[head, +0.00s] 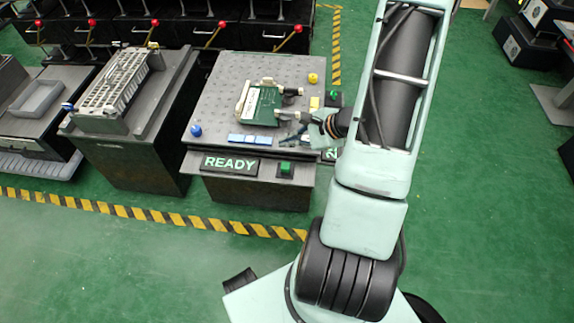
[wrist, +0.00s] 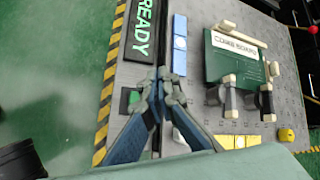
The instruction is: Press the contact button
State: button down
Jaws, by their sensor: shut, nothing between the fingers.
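A green button (head: 285,168) on a dark square base sits on the front ledge of the grey station, right of the READY sign (head: 230,163). It also shows in the wrist view (wrist: 133,97), just left of my fingers. Another green button (head: 334,95) sits at the station's right edge. I see no label that tells which is the contact button. My gripper (head: 284,141) is shut and empty over the front right of the station top. In the wrist view my gripper (wrist: 161,74) points toward the READY sign side. I cannot tell its height or any touch.
A green board (head: 262,106) with white edge pieces and two dark clamps stands on the perforated top (head: 222,85). Blue strips (head: 248,138), a blue knob (head: 196,130) and a yellow knob (head: 313,78) are around it. A second green-lettered sign is partly hidden by my arm.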

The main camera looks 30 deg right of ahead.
jog(key=shift+f, duration=0.1)
jog(key=b, duration=0.5)
send_over(287, 166)
notch_tip(287, 166, down, 8)
jog(key=shift+r, duration=0.25)
jog(key=shift+s+f+b, duration=0.1)
jog(key=shift+f+b, duration=0.5)
jog(key=shift+b, duration=0.35)
jog(key=shift+f, duration=0.1)
jog(key=shift+f+b, duration=0.3)
jog(key=shift+b, duration=0.35)
jog(key=shift+f+b, duration=0.5)
jog(key=shift+b, duration=0.05)
dwell(0.6)
jog(key=shift+r, duration=0.15)
dwell(0.3)
jog(key=shift+r+p, duration=0.5)
jog(key=shift+r, duration=0.25)
